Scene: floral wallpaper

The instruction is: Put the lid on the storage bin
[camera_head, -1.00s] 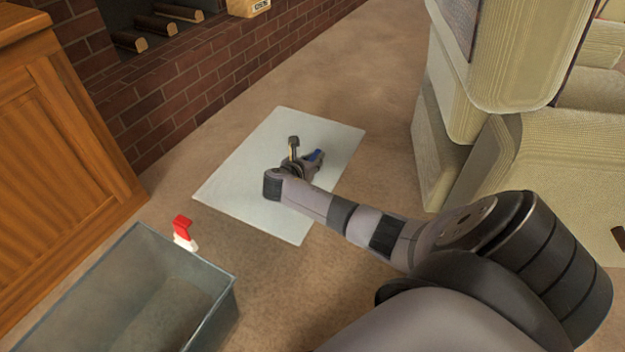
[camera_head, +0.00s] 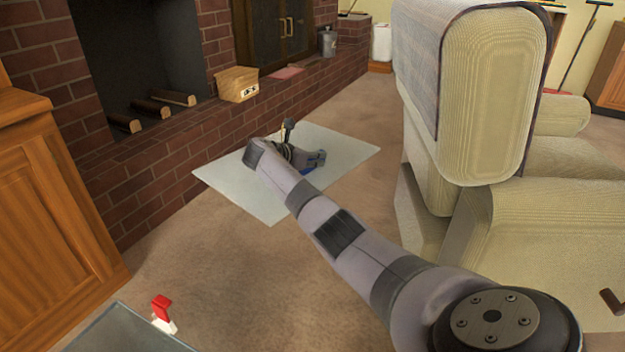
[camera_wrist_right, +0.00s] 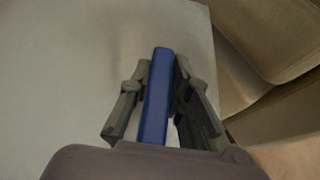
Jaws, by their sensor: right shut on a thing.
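The lid (camera_head: 345,150) is a flat pale grey sheet on or just above the carpet by the brick hearth; I cannot tell whether it touches the floor. My right gripper (camera_head: 308,166) is over its middle. In the right wrist view, my right gripper (camera_wrist_right: 158,95) is shut on the lid's upright blue handle (camera_wrist_right: 157,90), which stands between the fingers. The storage bin (camera_head: 112,335) is at the bottom left of the head view, with only part of its grey rim and inside showing. My left gripper is not in view.
A red and white piece (camera_head: 163,313) is at the bin's far edge. A cream armchair (camera_head: 490,110) stands right of the lid. The brick hearth (camera_head: 160,185) and a wooden cabinet (camera_head: 50,200) bound the left. Carpet (camera_head: 210,265) between lid and bin is clear.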

